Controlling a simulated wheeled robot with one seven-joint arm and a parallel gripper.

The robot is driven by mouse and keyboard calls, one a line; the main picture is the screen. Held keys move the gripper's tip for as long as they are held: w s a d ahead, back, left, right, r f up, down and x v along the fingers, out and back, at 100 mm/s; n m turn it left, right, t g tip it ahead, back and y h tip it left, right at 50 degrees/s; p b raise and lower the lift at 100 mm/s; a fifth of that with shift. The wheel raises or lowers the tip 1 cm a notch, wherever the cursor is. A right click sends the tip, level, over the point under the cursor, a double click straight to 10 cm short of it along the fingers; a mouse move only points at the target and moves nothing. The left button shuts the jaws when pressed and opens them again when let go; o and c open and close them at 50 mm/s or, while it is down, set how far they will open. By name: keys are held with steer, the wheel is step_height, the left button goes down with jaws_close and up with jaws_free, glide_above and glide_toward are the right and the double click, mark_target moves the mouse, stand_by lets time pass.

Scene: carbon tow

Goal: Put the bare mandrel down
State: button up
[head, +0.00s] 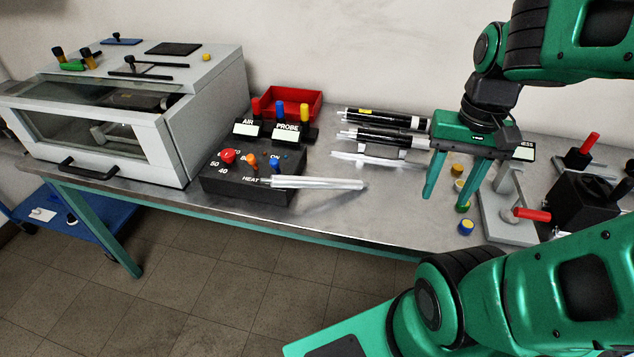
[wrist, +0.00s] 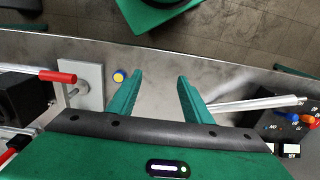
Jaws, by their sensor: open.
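A bare pale metal mandrel (head: 315,183) lies at the front of the bench in the head view. Its left end is at the front right corner of the black control box, and its right end reaches over bare bench top. I cannot tell whether the left end rests on the box. The wrist view shows it as a pale bar (wrist: 255,103) right of the fingers. My gripper (head: 446,203) is open and empty, pointing down over the right part of the bench, well to the right of the mandrel. Its fingers also show in the wrist view (wrist: 160,76).
The control box (head: 245,178) with coloured knobs stands left of the mandrel. Behind are black-sleeved rods (head: 385,127), another pale bar (head: 368,161) and a red tray (head: 290,100). A grey stand with a red handle (head: 530,214) and small coloured caps (head: 466,227) are near my gripper.

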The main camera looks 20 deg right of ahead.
steer(key=w+a+m+y, duration=0.1)
steer(key=w+a+m, duration=0.15)
steer(key=w, duration=0.45)
steer(key=w+a+m+y, duration=0.1)
steer(key=w+a+m, duration=0.1)
steer(key=w+m, duration=0.35)
steer(key=m+g+y, duration=0.1)
steer(key=m+y, duration=0.1)
steer(key=m, duration=0.2)
glide_toward(321, 178)
steer(key=f, duration=0.2)
steer(key=x, duration=0.5)
steer(key=shift+w, duration=0.25)
steer(key=x, duration=0.4)
steer(key=shift+s+a+r, duration=0.2)
steer(key=shift+s+a, duration=0.1)
steer(key=shift+a+f, duration=0.2)
steer(key=shift+f, duration=0.35)
jaws_close()
